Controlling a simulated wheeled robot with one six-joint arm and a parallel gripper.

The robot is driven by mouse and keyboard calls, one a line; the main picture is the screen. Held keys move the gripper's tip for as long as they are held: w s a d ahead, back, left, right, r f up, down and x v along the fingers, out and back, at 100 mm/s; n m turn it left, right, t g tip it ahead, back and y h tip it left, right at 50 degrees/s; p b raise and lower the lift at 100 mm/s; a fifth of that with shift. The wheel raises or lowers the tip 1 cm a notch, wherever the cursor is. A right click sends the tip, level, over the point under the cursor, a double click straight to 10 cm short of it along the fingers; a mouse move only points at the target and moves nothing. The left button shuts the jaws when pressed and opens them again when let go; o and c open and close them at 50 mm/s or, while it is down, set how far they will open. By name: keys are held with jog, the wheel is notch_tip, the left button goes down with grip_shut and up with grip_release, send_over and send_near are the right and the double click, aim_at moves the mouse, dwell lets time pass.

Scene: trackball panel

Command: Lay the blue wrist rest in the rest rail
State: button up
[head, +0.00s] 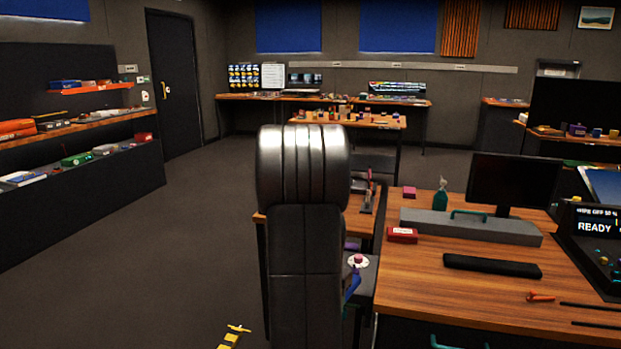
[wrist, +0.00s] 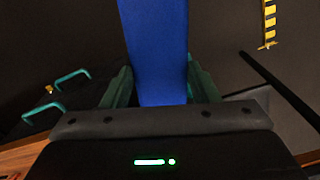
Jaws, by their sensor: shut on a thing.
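The blue wrist rest (wrist: 155,45) is between the green fingers of my gripper (wrist: 160,88) in the wrist view. The gripper is shut on it, and the rest extends away past the top of the picture. In the head view a blue part of it (head: 352,284) shows beside my arm, left of the desk and apart from the desk top. My arm hides most of the gripper there. A long black bar (head: 490,265) lies on the desk; I cannot tell whether it is the rest rail.
The wooden desk (head: 425,293) carries a grey block with a teal handle (head: 480,228), a red box (head: 402,235), a monitor (head: 510,183), a green bottle (head: 440,197) and a console reading READY (head: 595,240). Orange and dark rods lie at its front right.

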jog(key=a+n+p, duration=0.1)
jog(key=n+p, duration=0.1)
jog(key=p, duration=0.2)
jog(key=a+f+n+p, duration=0.1)
jog(key=n+p, duration=0.1)
jog(key=p, duration=0.3)
jog(key=a+n+p, duration=0.2)
jog(key=p, duration=0.2)
jog(key=shift+w+a+f+n+p, duration=0.1)
jog(key=shift+w+f+n+p, duration=0.1)
jog(key=shift+f+n+p, duration=0.15)
jog(key=shift+f, duration=0.1)
